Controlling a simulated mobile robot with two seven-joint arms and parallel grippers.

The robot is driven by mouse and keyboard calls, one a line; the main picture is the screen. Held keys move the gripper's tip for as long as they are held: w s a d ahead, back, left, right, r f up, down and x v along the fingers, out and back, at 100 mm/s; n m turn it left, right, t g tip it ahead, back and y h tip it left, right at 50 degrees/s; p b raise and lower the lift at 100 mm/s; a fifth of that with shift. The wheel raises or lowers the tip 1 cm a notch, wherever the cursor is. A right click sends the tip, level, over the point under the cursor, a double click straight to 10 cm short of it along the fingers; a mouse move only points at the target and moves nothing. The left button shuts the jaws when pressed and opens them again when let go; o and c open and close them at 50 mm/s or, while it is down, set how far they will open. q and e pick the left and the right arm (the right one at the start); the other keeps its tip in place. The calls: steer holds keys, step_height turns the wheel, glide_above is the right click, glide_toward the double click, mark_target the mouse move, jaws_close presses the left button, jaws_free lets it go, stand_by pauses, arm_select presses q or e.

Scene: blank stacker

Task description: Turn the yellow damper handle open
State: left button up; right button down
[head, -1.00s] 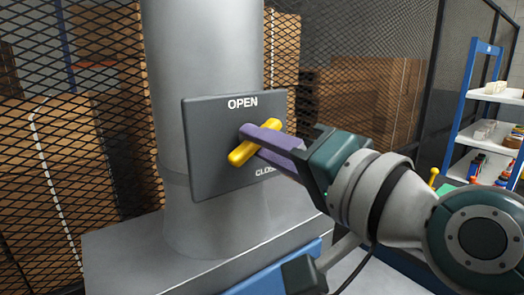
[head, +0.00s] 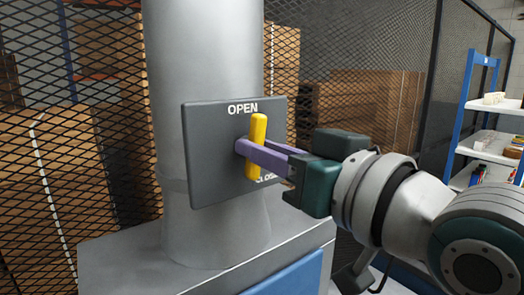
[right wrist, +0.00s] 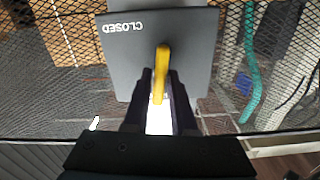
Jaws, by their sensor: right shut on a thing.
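The yellow damper handle (head: 258,130) is on a dark grey plate (head: 210,125) fixed to a grey duct. The plate reads OPEN at the top and CLOSED lower right, partly covered by my gripper. The handle stands nearly upright, its upper end just below OPEN. My right gripper (head: 255,153) has its purple fingers shut on the handle's middle. In the right wrist view the handle (right wrist: 162,68) runs down between the fingers (right wrist: 158,95), and the plate (right wrist: 190,45) shows CLOSED upside down. My left gripper is not in view.
The grey duct (head: 205,60) rises from a grey box (head: 120,255) with a blue panel (head: 290,278). Wire mesh with cardboard boxes (head: 60,170) stands behind. A blue shelf rack (head: 470,110) stands at the right.

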steer(key=shift+n, duration=0.8)
steer(key=c, duration=0.8)
jaws_free()
steer(key=shift+c, duration=0.2)
steer(key=shift+s+d, duration=0.1)
steer(key=b+v, duration=0.4)
steer(key=v, duration=0.5)
steer(key=shift+s+d, duration=0.2)
steer(key=shift+s, duration=0.1)
